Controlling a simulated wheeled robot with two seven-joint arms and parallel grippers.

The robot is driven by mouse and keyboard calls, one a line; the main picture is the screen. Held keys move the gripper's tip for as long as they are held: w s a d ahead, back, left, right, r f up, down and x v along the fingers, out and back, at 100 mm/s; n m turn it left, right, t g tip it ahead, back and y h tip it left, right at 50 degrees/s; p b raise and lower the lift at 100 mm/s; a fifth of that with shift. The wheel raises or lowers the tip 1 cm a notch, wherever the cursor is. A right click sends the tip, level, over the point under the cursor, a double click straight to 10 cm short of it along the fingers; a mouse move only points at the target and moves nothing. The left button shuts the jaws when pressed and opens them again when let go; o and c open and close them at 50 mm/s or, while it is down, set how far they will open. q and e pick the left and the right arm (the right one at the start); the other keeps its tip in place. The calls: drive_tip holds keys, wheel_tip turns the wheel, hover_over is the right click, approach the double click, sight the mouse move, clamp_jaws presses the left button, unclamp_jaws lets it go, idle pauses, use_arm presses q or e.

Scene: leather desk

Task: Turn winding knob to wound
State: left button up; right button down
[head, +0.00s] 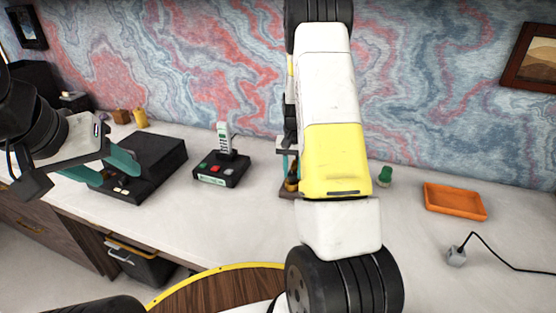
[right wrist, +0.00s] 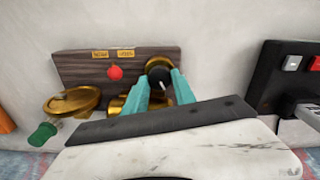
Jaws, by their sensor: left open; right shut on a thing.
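My right gripper (right wrist: 160,79) is shut on this knob, a teal finger on each side. The label text is too small to read. In the head view my right arm hides most of the board; my right gripper (head: 289,160) shows partly beside it. My left gripper (head: 106,168) is open and empty above a black box (head: 160,160).
A black box with coloured buttons and a handset (head: 222,168) stands left of my right arm. A green piece (head: 385,176), an orange tray (head: 455,201) and a corded plug (head: 457,256) lie to the right. The desk's front middle is clear.

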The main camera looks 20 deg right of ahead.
drive_tip(key=m, duration=0.4)
drive_tip(key=shift+m, duration=0.3)
drive_tip(key=m, duration=0.4)
drive_tip(key=shift+m, duration=0.3)
drive_tip(key=m, duration=0.4)
drive_tip(key=shift+d, duration=0.1)
drive_tip(key=shift+r+m, duration=0.1)
drive_tip(key=shift+m, duration=1.9)
drive_tip(key=c, duration=1)
unclamp_jaws()
drive_tip(key=shift+c, duration=0.2)
drive_tip(key=shift+s, duration=0.1)
